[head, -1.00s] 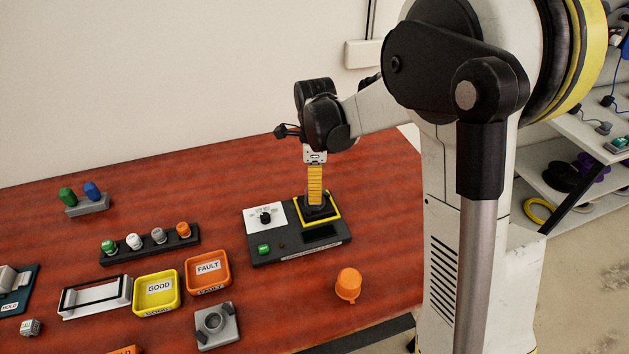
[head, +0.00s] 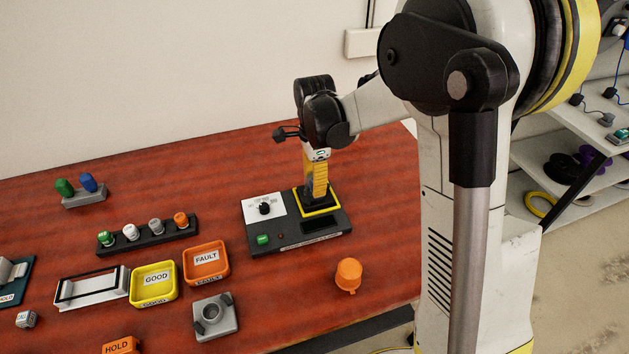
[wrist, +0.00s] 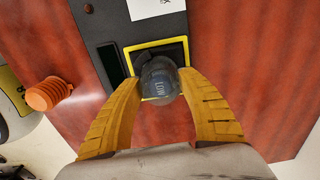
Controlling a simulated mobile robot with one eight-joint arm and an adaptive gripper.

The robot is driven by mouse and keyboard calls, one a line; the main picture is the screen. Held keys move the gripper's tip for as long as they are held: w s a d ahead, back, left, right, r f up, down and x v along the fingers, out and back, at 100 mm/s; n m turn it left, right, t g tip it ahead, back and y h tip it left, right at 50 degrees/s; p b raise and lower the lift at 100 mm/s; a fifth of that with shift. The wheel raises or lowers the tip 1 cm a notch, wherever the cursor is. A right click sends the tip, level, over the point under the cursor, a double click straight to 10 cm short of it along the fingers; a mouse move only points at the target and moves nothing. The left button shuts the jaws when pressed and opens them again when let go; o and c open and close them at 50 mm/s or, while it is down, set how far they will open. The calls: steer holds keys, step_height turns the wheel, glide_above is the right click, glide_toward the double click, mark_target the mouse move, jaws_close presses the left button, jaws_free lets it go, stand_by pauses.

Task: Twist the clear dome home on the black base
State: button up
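The clear dome (wrist: 158,72) looks dark and round in the wrist view, with a "LOW" label showing through it sideways. My gripper (wrist: 158,82) has its yellow fingers on both sides of the dome, apparently touching it. The dome is over the yellow-bordered square of the dark test panel. In the head view my gripper (head: 319,188) points down onto that square and hides most of the dome. The black base cannot be told apart from the dark parts under the dome, so how the dome is seated on it cannot be seen.
The test panel (head: 283,236) has a white dial plate and green button. An orange beacon (head: 348,274) stands at its front right. Yellow GOOD (head: 154,300) and orange FAULT (head: 206,278) trays, a grey fixture (head: 215,318) and a rack of coloured caps (head: 150,238) are to the left.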

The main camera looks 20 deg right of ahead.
steer(key=shift+m, duration=1.2)
steer(key=shift+m, duration=0.6)
steer(key=shift+c, duration=1)
steer(key=o, duration=1.6)
steer(key=shift+c, duration=0.2)
steer(key=shift+r+p, duration=2.05)
steer(key=shift+r, duration=0.95)
